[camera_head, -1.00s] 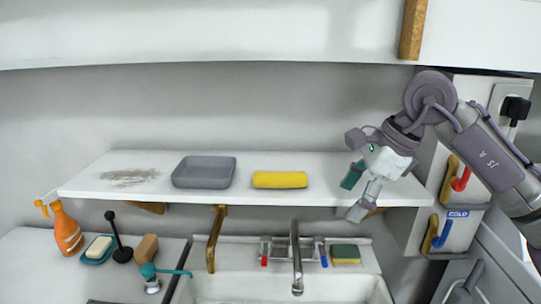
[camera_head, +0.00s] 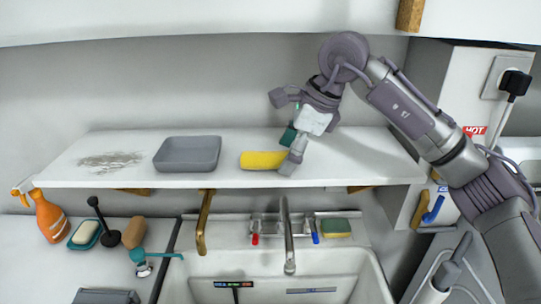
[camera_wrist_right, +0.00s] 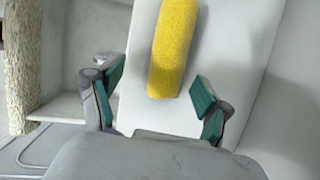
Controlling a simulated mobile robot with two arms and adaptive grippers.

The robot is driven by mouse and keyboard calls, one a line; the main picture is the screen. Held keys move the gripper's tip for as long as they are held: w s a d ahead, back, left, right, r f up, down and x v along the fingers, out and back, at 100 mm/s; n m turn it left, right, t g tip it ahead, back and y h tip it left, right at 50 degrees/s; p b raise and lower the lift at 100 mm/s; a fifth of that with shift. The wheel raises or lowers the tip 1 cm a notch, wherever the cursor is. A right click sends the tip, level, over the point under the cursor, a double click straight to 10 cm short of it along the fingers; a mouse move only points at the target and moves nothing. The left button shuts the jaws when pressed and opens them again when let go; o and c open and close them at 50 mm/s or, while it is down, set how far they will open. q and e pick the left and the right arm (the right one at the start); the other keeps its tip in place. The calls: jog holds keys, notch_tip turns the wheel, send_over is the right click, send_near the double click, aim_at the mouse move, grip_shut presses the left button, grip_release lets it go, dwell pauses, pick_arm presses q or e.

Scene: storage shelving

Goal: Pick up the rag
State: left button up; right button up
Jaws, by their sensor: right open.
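The rag is a yellow folded roll (camera_head: 262,160) lying on the white shelf (camera_head: 350,160). My right gripper (camera_head: 289,150) is at the rag's right end, its fingers pointing down and left. In the right wrist view the rag (camera_wrist_right: 174,48) lies ahead of and between the lines of the two open green-padded fingers, and the right gripper (camera_wrist_right: 155,100) is empty. The rag's near end is close to the fingertips; I cannot tell whether they touch. My left gripper is not in view.
A grey tray (camera_head: 187,154) sits left of the rag on the shelf, and a grey smudge (camera_head: 110,161) lies further left. Below are a sink with a tap (camera_head: 286,230), a sponge (camera_head: 336,228) and an orange spray bottle (camera_head: 50,218). An upper shelf edge hangs above.

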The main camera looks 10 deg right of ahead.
aim_at(274, 153)
jog(key=w+a, duration=0.1)
jog(key=a, duration=0.2)
jog(key=shift+w+f+p, duration=0.35)
jog(key=shift+w+f, duration=0.05)
jog(key=shift+f, duration=0.15)
jog(key=shift+d, duration=0.15)
jog(key=shift+f, duration=0.25)
jog(key=shift+s, duration=0.15)
jog(key=c, duration=1.3)
